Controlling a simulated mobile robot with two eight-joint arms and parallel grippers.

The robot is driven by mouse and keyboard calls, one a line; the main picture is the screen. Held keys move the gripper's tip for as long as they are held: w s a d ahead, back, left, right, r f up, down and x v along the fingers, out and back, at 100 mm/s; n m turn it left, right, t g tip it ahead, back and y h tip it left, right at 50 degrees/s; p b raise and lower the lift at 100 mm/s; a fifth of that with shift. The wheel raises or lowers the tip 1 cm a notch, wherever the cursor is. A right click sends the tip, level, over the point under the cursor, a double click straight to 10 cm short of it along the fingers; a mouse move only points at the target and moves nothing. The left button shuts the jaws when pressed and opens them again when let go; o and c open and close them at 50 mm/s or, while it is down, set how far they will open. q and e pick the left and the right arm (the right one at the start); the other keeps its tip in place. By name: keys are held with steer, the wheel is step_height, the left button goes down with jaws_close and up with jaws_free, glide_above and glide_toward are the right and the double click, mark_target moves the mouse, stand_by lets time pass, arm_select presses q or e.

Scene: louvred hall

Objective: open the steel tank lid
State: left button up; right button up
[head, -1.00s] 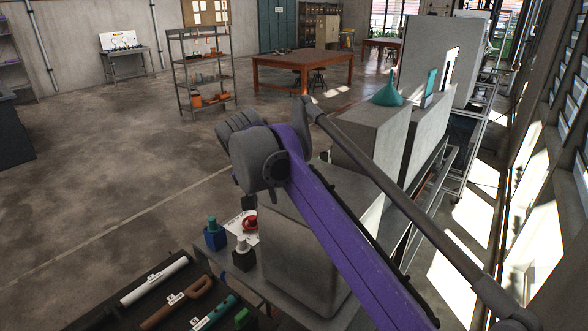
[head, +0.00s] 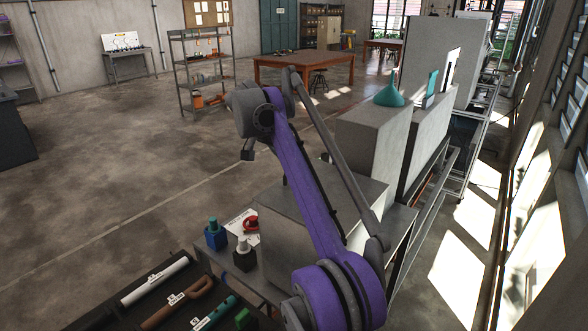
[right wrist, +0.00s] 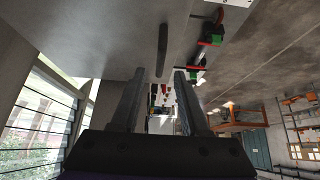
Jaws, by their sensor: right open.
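A plain grey metal box (head: 283,242), which looks like the steel tank, stands on a bench behind my purple right arm. The arm hides much of its top and right side, and I cannot make out a lid seam or handle in the head view. In the right wrist view a broad grey face (right wrist: 85,38) fills the upper left, with a dark bar like a handle (right wrist: 162,50) on it. My right gripper (right wrist: 160,74) is open and empty, with the bar just beyond and between its fingertips. I cannot tell whether they touch. My left gripper is out of view.
Blue (head: 215,235) and black (head: 244,256) blocks and a red round part (head: 251,223) sit left of the box. A tool tray (head: 120,312) lies at the lower left. A grey box with a teal funnel (head: 389,96) stands behind.

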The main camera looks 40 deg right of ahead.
steer(key=shift+x, duration=2.85)
jaws_close()
steer(key=shift+r, duration=0.1)
